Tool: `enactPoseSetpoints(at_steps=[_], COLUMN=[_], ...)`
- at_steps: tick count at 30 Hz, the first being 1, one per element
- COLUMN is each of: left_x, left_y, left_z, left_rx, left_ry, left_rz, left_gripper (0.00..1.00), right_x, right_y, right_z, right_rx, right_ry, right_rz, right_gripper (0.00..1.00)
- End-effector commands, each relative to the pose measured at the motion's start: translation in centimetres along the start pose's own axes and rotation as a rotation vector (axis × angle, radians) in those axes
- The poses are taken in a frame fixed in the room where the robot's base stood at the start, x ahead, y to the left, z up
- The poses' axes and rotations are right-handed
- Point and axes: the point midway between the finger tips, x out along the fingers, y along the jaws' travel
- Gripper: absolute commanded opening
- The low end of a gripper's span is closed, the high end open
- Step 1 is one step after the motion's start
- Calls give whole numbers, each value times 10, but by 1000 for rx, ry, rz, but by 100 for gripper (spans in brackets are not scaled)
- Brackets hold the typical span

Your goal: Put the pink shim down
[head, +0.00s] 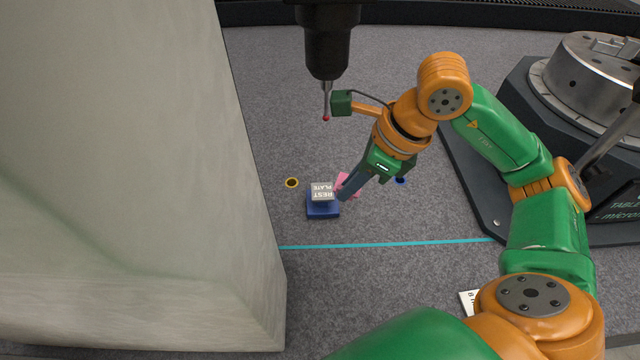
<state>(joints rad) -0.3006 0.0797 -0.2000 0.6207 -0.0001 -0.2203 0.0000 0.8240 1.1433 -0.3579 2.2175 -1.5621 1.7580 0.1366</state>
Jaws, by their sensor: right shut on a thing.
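The pink shim (343,180) shows as a small pink patch at the fingers of my right gripper (347,192), which is shut on it. Part of the shim is hidden behind the fingers. Just left of the fingertips is a blue block with a grey top marked "REST PLATE" (322,191). The shim appears close to the right edge of this plate; I cannot tell whether they touch. My left gripper is not in view.
A large pale block (130,180) fills the left side. A black spindle with a red-tipped probe (326,100) hangs above. A round metal table (585,80) stands on a dark base at the right.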

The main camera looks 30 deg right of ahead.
Motion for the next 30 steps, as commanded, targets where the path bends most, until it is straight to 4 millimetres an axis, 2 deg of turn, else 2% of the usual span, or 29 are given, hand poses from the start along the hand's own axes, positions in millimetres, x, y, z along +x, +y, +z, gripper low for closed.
enactPoseSetpoints(at_steps=[4,9,16,21,30], left_x=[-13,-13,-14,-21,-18], left_y=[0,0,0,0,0], left_z=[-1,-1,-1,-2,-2], left_rx=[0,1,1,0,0], left_ry=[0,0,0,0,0], left_rz=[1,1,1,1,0], left_gripper=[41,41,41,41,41], right_x=[23,65,95,121,126], right_y=[-23,-42,-57,-57,-58], right_z=[22,27,31,21,19], right_rx=[4,3,2,1,-1], right_ry=[0,2,2,4,1], right_rz=[5,4,1,1,-2], right_gripper=[0,0,0,0,0])
